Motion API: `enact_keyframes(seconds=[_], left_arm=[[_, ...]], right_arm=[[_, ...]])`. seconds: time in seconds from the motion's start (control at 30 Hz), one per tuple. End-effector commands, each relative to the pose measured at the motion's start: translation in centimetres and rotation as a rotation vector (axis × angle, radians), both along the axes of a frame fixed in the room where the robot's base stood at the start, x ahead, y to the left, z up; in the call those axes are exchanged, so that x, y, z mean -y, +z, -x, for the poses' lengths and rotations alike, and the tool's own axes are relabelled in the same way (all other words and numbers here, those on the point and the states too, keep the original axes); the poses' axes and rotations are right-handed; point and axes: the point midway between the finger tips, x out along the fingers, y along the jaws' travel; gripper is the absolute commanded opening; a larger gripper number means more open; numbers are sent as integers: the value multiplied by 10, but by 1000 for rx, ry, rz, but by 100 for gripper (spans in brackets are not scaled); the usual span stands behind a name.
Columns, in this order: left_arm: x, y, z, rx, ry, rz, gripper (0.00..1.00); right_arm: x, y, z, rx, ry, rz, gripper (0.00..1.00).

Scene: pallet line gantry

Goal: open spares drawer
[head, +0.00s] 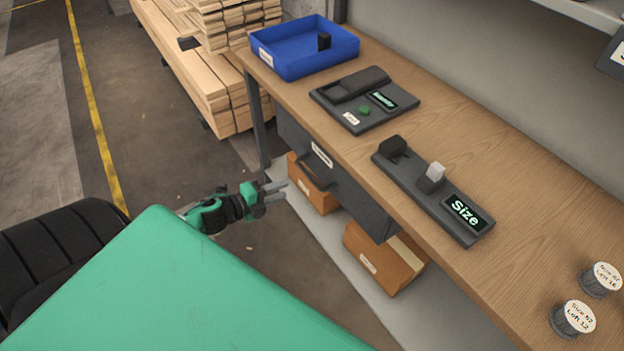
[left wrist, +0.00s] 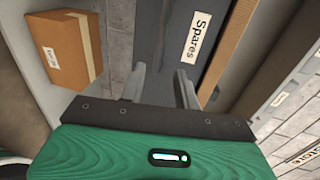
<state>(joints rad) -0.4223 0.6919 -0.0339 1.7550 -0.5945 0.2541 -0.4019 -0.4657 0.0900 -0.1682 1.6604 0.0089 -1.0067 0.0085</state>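The spares drawer (head: 358,197) is a dark grey drawer under the wooden workbench, with a white label and a dark bar handle on its front. It looks shut. In the left wrist view the drawer front (left wrist: 172,42) fills the upper middle, and its label reads "Spares". My left gripper (head: 284,190) is in front of the drawer's left part, apart from it. Its two fingers (left wrist: 162,88) are spread with nothing seen between them. My right gripper is not in view.
The workbench (head: 520,180) carries a blue tray (head: 300,68), two dark fixtures (head: 345,120) (head: 430,205) and two spools (head: 572,320) (head: 600,280). Cardboard boxes (head: 375,265) (head: 312,190) sit on the shelf below the drawer. Stacked timber (head: 200,80) stands behind. The floor beside the bench is clear.

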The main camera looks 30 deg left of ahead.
Motion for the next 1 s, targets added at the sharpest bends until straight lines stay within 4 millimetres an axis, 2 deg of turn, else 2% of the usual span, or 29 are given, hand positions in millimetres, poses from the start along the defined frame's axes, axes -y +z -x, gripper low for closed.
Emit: enact_keyframes(seconds=[0.6, 0.8, 1.0], left_arm=[[33, -17, -82, 1, 2, 2, 32], [41, -23, -99, -1, 2, 1, 32], [43, -24, -105, -2, 2, 1, 32]], right_arm=[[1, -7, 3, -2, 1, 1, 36], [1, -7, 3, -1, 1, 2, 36], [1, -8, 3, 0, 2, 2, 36]])
